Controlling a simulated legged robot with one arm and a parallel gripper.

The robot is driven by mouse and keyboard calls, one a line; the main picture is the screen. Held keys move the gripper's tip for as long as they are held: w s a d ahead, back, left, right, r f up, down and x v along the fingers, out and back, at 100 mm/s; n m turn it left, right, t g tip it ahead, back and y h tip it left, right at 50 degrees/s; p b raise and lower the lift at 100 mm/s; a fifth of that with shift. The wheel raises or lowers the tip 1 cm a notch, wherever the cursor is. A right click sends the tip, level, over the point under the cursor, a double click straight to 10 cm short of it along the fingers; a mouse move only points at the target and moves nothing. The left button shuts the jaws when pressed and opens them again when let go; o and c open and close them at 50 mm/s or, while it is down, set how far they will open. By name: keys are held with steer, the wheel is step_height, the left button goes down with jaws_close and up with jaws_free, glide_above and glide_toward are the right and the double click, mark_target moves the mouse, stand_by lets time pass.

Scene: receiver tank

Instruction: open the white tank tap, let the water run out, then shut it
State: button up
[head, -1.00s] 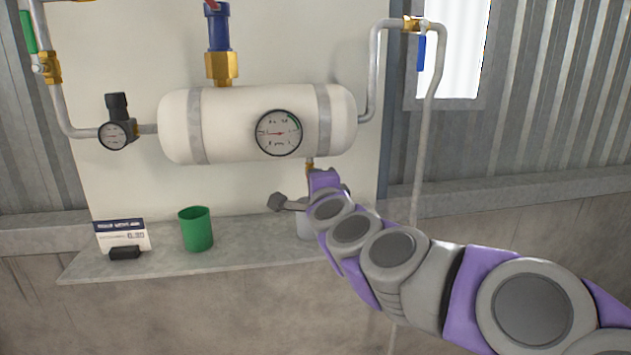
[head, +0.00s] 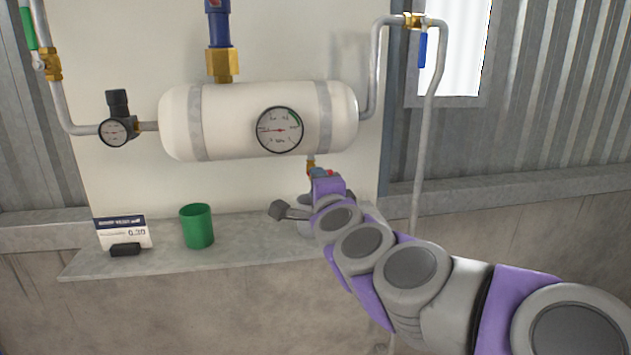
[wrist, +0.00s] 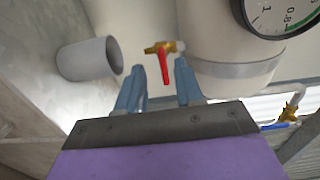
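The white tank (head: 240,120) hangs horizontally on the wall panel, with a round gauge (head: 279,130) on its front. Under it is a small brass tap (head: 311,163), mostly hidden behind my gripper in the head view. In the wrist view the tap's brass body (wrist: 172,47) and red lever (wrist: 165,68) show clearly. My gripper (wrist: 160,66) is open, its two blue-grey fingers on either side of the red lever, with visible gaps. In the head view my gripper (head: 319,176) is just below the tap. A grey cup (wrist: 86,60) is beside it, mostly hidden in the head view.
A green cup (head: 197,227) and a small sign (head: 123,236) stand on the shelf (head: 170,265). A blue-handled valve (head: 422,48) is on the right pipe, a green-handled one (head: 30,30) on the left. A small gauge (head: 115,131) sits left of the tank.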

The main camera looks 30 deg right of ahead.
steer(key=b+v, duration=0.1)
steer(key=v, duration=1.3)
steer(key=shift+w, duration=0.1)
